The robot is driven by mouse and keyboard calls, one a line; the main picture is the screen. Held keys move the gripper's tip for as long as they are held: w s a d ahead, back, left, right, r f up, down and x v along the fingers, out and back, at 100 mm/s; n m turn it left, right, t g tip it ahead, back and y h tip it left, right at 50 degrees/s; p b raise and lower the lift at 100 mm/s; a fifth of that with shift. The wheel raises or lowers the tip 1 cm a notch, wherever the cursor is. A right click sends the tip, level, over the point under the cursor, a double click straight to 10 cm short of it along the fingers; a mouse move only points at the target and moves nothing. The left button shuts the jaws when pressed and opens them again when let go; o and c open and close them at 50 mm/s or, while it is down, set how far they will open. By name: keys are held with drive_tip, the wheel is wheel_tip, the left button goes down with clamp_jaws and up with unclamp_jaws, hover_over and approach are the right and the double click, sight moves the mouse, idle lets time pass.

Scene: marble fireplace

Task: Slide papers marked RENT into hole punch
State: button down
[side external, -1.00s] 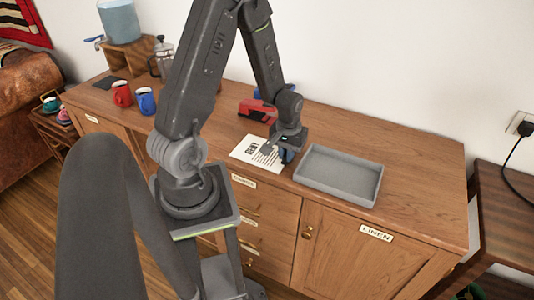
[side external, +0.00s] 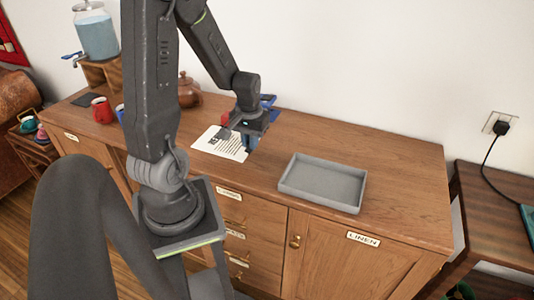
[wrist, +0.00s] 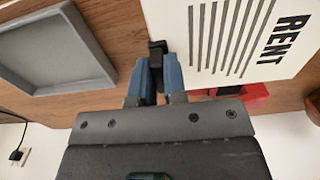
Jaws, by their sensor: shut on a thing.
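The white papers marked RENT (wrist: 232,35) lie flat on the wooden cabinet top in the wrist view; they also show in the side external view (side external: 215,143). My gripper (wrist: 157,75) has its blue fingers shut on a black clip-like piece at the papers' edge. In the side external view my gripper (side external: 249,146) is low over the cabinet, at the right edge of the papers. The red hole punch (wrist: 252,98) shows partly beside the papers, behind my gripper body. It is mostly hidden in the side external view, so I cannot tell whether the papers touch it.
A grey tray (side external: 322,207) sits to the right of my gripper, with bare wood around it. A blue object (side external: 268,101) is behind the gripper. A brown teapot (side external: 188,90) and a red mug (side external: 101,109) stand further left.

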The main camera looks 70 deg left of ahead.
sight(232, 146)
drive_tip(key=s+a+r, duration=0.1)
drive_tip(key=s, duration=0.1)
drive_tip(key=s+a+r, duration=0.2)
drive_tip(key=shift+s+r, duration=0.1)
drive_tip(key=shift+s, duration=0.05)
drive_tip(key=shift+s+a+r, duration=0.15)
drive_tip(key=shift+r, duration=0.15)
wheel_tip(232, 146, up, 5)
drive_tip(key=w+a+r, duration=0.2)
drive_tip(key=w+a, duration=0.3)
drive_tip(key=w, duration=0.6)
drive_tip(key=w+a+r, duration=0.1)
drive_tip(key=w+a, duration=0.4)
drive_tip(key=w, duration=0.5)
drive_tip(key=w+d+f, duration=0.2)
drive_tip(key=w+f, duration=0.1)
drive_tip(key=w, duration=1.2)
drive_tip(key=shift+w+d+f, duration=0.1)
drive_tip(key=shift+d+f, duration=0.05)
drive_tip(key=shift+f, duration=3.6)
drive_tip(key=shift+d+f, duration=0.15)
drive_tip(key=shift+f, duration=3.6)
drive_tip(key=shift+s+a+f, duration=0.3)
drive_tip(key=shift+s+a, duration=0.05)
drive_tip(key=shift+a, duration=0.05)
